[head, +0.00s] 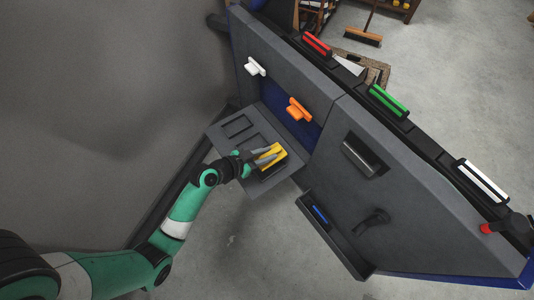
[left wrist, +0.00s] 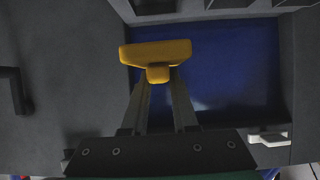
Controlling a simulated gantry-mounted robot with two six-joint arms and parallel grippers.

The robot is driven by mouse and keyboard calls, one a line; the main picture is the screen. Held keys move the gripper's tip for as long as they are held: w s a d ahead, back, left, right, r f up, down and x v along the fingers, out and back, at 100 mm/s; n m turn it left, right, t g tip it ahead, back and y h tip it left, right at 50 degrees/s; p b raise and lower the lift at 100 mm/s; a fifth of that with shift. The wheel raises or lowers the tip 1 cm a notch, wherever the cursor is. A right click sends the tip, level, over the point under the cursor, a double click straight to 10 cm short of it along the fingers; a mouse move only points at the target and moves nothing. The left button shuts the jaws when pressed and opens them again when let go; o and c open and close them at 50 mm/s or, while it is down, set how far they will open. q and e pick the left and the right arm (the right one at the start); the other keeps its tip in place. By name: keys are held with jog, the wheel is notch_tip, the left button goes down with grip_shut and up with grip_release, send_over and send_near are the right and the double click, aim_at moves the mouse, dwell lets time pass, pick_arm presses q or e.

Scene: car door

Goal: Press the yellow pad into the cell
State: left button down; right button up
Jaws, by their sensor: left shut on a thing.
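The yellow pad (head: 273,153) is between the fingers of my left gripper (head: 266,157). It is at the right part of a grey tray (head: 221,138) that sticks out from the car door and has dark rectangular cells (head: 237,126). In the left wrist view the pad (left wrist: 156,52) is a wide bar with a small tab, and the gripper (left wrist: 159,82) is shut on the tab. In that view the cells are partly cut off at the top edge. I cannot tell whether the pad touches the tray. My right gripper is not in view.
A white part (head: 254,67) and an orange part (head: 298,109) are on the door panel above the tray. Red (head: 316,44), green (head: 389,100) and white (head: 482,181) bars line the door's top. A door pocket (head: 331,232) holds a blue item. Open floor lies below.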

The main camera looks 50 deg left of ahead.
aim_at(249, 180)
pick_arm(q)
jog(key=shift+s+f+b, duration=0.1)
jog(key=shift+f+b, duration=2.45)
jog(key=shift+f, duration=0.35)
jog(key=shift+f+b, duration=1.35)
jog(key=shift+f, duration=0.05)
jog(key=c, duration=0.6)
grip_release()
jog(key=shift+s, duration=0.1)
jog(key=p+v, duration=0.2)
jog(key=v, duration=0.6)
jog(key=shift+s+a+r+p, duration=0.1)
jog(key=shift+s+r+p, duration=0.1)
jog(key=shift+p, duration=0.2)
jog(key=p+v, duration=0.2)
jog(key=shift+s+r, duration=0.2)
jog(key=shift+s+p, duration=0.2)
jog(key=shift+p, duration=0.1)
jog(key=shift+s, duration=0.1)
